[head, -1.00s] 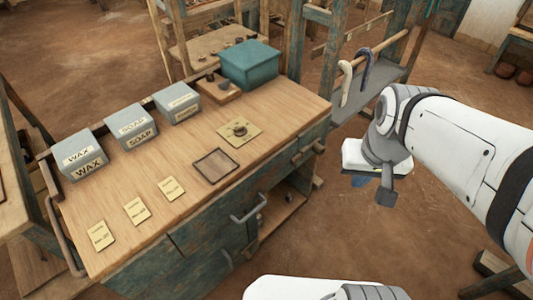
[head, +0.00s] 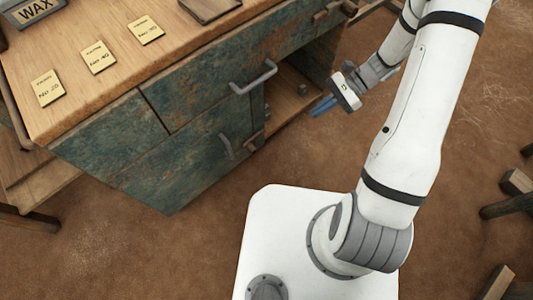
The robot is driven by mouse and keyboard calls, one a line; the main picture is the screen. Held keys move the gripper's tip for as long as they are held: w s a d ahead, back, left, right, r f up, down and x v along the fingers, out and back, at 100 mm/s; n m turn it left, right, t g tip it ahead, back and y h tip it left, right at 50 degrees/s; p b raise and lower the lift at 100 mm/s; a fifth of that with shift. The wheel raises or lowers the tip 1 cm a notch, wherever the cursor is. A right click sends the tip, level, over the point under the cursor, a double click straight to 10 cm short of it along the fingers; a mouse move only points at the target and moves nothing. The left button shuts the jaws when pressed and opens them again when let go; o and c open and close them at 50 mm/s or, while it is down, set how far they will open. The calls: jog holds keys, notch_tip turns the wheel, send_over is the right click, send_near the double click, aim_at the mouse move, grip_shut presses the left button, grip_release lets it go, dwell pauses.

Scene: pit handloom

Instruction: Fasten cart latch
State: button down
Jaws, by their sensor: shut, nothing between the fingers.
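The cart (head: 150,125) has a pale wooden top and worn blue-green fronts with two grey bar handles, an upper one (head: 254,78) and a lower one (head: 226,147). Small wooden pieces (head: 256,138) sit at the front edge beside the open compartment; I cannot tell whether one is the latch. My gripper (head: 322,105) has blue fingers, is shut and empty, and is to the right of the upper handle, by the open compartment. It appears apart from the cart.
Three labelled cards (head: 98,57) and part of a dark-framed tray (head: 208,8) lie on the cart top. A grey WAX box (head: 35,10) is cut off at upper left. Wooden pieces (head: 517,182) stand at the right. Brown floor (head: 150,245) is open in front of the cart.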

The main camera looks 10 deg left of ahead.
notch_tip(320, 180, down, 25)
jog(key=s+a+m+t+y+b, duration=0.1)
jog(key=a+m+y+b, duration=0.2)
jog(key=m+y+b, duration=0.35)
jog(key=s+a+h+b, duration=0.1)
jog(key=s+a+b, duration=0.2)
jog(key=a, duration=0.9)
jog(key=b, duration=0.3)
jog(key=shift+f+m+h+b, duration=0.25)
jog(key=shift+m+h+b, duration=0.1)
jog(key=shift+a+r, duration=0.1)
jog(key=shift+a+r+p, duration=0.45)
jog(key=shift+a+p, duration=0.05)
jog(key=shift+p, duration=0.55)
jog(key=shift+d, duration=0.1)
